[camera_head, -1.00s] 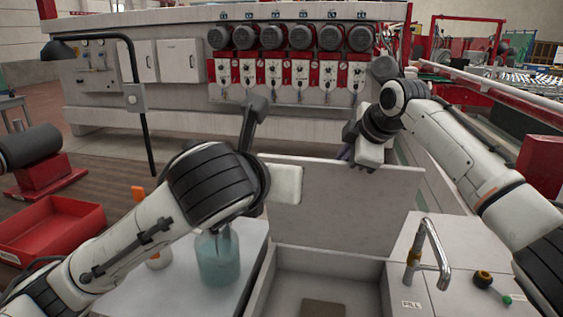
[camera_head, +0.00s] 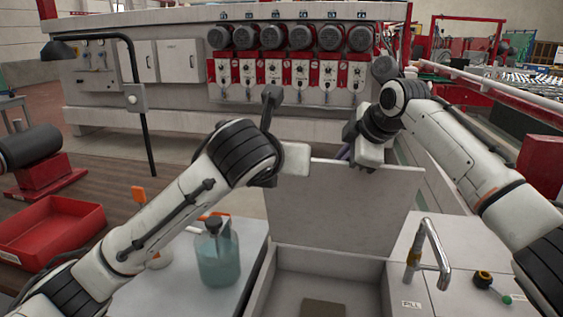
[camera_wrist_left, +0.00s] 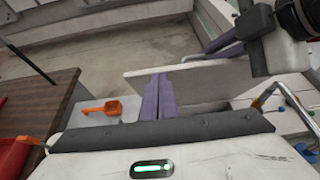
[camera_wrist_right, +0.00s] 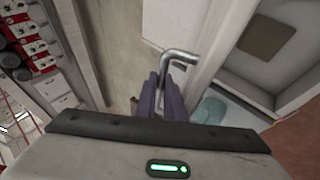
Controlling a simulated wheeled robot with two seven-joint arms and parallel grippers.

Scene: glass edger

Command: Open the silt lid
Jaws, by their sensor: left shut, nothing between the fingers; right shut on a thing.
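The silt lid (camera_head: 345,210) is a pale grey panel standing raised and nearly upright at the back of the open silt tank (camera_head: 258,285). My right gripper, at the lid's upper right in the head view, has its fingers (camera_wrist_right: 168,82) shut on a bent metal handle (camera_wrist_right: 178,56) in the right wrist view. My left gripper's fingers (camera_wrist_left: 158,82) are shut and empty, close to the lid panel (camera_wrist_left: 205,80) in the left wrist view. Whether they touch it I cannot tell. In the head view the left fingers are hidden behind my wrist.
A bluish bottle (camera_head: 217,258) and an orange scoop (camera_wrist_left: 102,107) are on the white top left of the tank. A metal tap (camera_head: 437,255) stands on the right top. A red bin (camera_head: 50,230) sits far left. The grey machine (camera_head: 180,115) stands behind.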

